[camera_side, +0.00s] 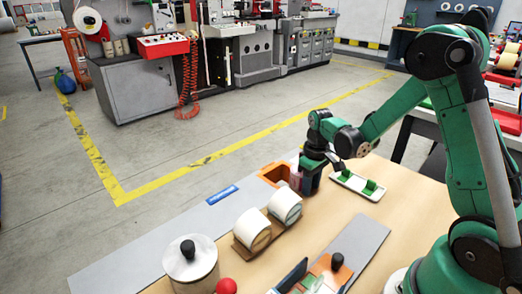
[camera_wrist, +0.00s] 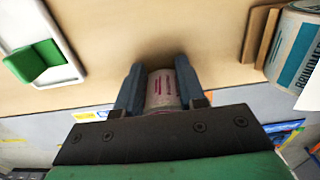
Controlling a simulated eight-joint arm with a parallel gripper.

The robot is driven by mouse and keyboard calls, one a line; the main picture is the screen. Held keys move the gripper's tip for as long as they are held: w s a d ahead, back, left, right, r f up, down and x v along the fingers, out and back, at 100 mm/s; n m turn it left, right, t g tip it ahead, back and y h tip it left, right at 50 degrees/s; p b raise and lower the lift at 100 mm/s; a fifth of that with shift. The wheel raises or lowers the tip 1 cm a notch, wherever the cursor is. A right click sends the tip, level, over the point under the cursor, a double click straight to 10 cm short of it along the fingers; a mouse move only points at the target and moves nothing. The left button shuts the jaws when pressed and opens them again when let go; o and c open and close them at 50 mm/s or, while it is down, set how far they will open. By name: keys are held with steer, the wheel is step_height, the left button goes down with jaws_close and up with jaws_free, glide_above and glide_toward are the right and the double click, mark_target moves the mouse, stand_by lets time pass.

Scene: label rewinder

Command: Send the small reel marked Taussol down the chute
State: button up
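In the wrist view a small pale reel (camera_wrist: 162,92) with red print sits between the two fingers of my gripper (camera_wrist: 160,72). The fingers appear to press on both its sides. The print is too blurred to read, so I cannot tell whether it says Taussol. In the side view my gripper (camera_side: 310,180) is low over the bench, just right of an orange-framed opening (camera_side: 272,171) that looks like the chute mouth. The reel is mostly hidden there.
A white tray (camera_side: 346,187) with green pieces lies right of my gripper. Two larger reels (camera_side: 252,229) stand on a wooden rack in front. A metal canister (camera_side: 191,261), a red knob (camera_side: 226,286) and an orange fixture (camera_side: 330,272) are nearer the camera.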

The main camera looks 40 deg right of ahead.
mark_target(301, 176)
steer(key=shift+w, duration=1.7)
steer(key=shift+s, duration=1)
steer(key=shift+r, duration=3.5)
